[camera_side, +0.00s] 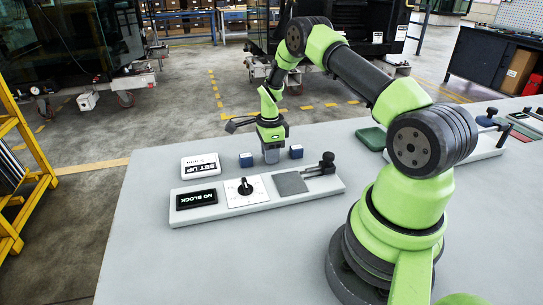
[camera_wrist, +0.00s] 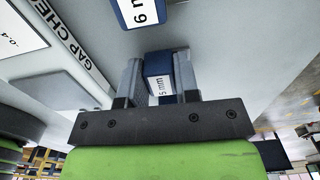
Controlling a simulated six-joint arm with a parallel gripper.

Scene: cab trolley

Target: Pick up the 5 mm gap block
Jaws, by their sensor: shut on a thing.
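The 5 mm gap block (camera_wrist: 158,70), dark blue with a white face marked "5 mm", sits between the two fingers of my gripper (camera_wrist: 160,78) in the wrist view. The fingers are shut on its sides. In the side view my gripper (camera_side: 271,155) points down at the table behind the panel, and the block is hidden there. I cannot tell whether the block touches the table. A 6 mm block (camera_wrist: 137,12) stands close by in the wrist view. Two blue blocks flank my gripper in the side view, one on the left (camera_side: 246,160) and one on the right (camera_side: 296,152).
The long grey panel (camera_side: 222,215) in front of my gripper carries a "NO BLOCK" display (camera_side: 197,199), a dial (camera_side: 246,188), a grey pad (camera_side: 290,183) and a black knob (camera_side: 327,159). A "SET UP" sign (camera_side: 200,166) lies behind it. A green pad (camera_side: 371,138) lies right.

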